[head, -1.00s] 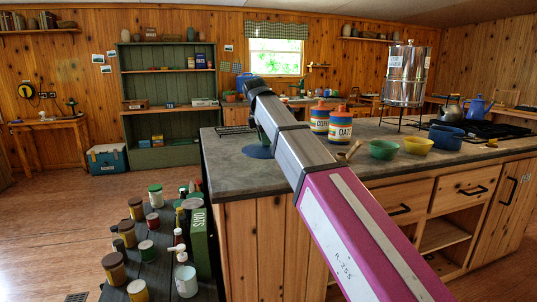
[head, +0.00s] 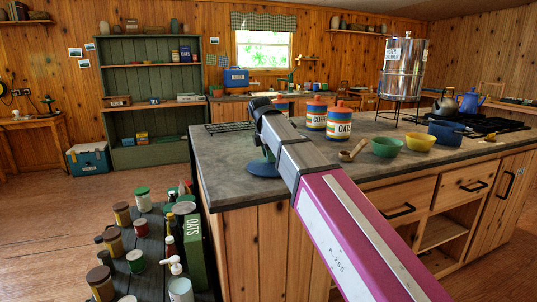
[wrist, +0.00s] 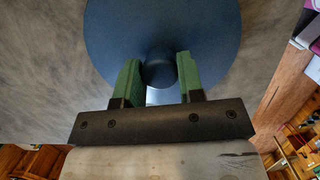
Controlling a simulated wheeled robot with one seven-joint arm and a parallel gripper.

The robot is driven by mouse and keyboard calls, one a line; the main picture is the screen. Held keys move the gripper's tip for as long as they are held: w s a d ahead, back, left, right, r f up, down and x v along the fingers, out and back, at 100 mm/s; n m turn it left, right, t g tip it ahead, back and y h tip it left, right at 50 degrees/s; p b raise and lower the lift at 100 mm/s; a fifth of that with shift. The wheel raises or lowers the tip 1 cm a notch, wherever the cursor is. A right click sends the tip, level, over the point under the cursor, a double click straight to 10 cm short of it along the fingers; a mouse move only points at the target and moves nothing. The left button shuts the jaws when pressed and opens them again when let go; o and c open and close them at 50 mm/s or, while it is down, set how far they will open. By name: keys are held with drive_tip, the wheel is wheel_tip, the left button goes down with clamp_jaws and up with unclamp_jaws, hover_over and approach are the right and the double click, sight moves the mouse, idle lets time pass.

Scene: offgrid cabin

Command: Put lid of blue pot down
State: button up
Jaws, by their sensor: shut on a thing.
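The blue lid (wrist: 110,35) is a round disc that fills the top middle of the wrist view. My gripper (wrist: 160,75) has its two green fingers shut on the lid's knob (wrist: 159,73). In the head view the lid (head: 263,169) is at the left end of the grey counter top, close to its surface; I cannot tell whether it touches. My arm hides part of it. The blue pot (head: 446,133) stands on the counter at the right, beside the stove, apart from the lid.
A black rack (head: 229,127) lies behind the lid. The counter (head: 225,180) around the lid is clear. A low table with jars stands at lower left.

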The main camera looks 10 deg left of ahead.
sight(264, 163)
drive_tip(key=shift+f, duration=0.15)
drive_tip(key=o, duration=1)
drive_tip(key=v, duration=1.2)
